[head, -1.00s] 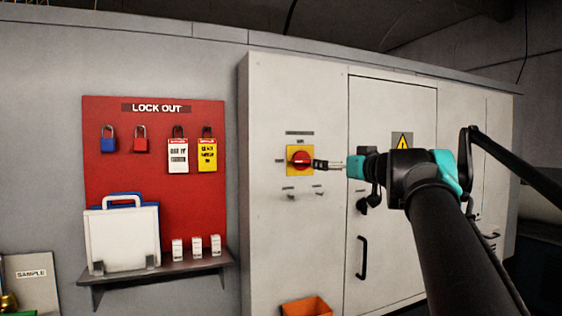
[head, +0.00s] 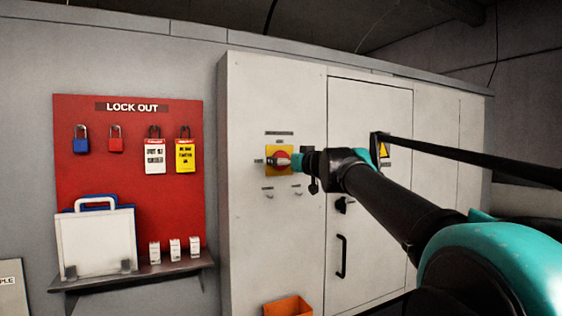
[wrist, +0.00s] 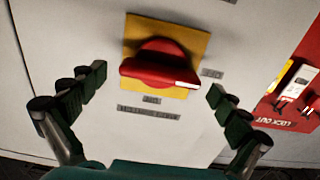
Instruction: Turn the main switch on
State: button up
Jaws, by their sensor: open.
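The main switch is a red rotary knob on a yellow square plate, on the front of the light grey cabinet. In the head view the knob (head: 281,162) is partly covered by my gripper (head: 290,162). In the wrist view the red knob (wrist: 158,65) shows in full on its yellow plate (wrist: 196,42), with a white mark at the right end of its grip bar. In that view my gripper (wrist: 155,97) is open, with one finger on each side below the knob. The fingers appear apart from the knob. The small labels beside the plate are too blurred to read.
The grey cabinet (head: 270,90) has a door with a black handle (head: 341,256) right of the switch. Two small hooks sit below the switch. A red lockout board (head: 130,180) with padlocks and tags hangs left. An orange bin (head: 288,307) is below.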

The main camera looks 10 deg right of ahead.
jog(key=shift+w+a, duration=0.2)
jog(key=shift+w, duration=0.45)
jog(key=shift+c, duration=0.2)
jog(key=c, duration=1.1)
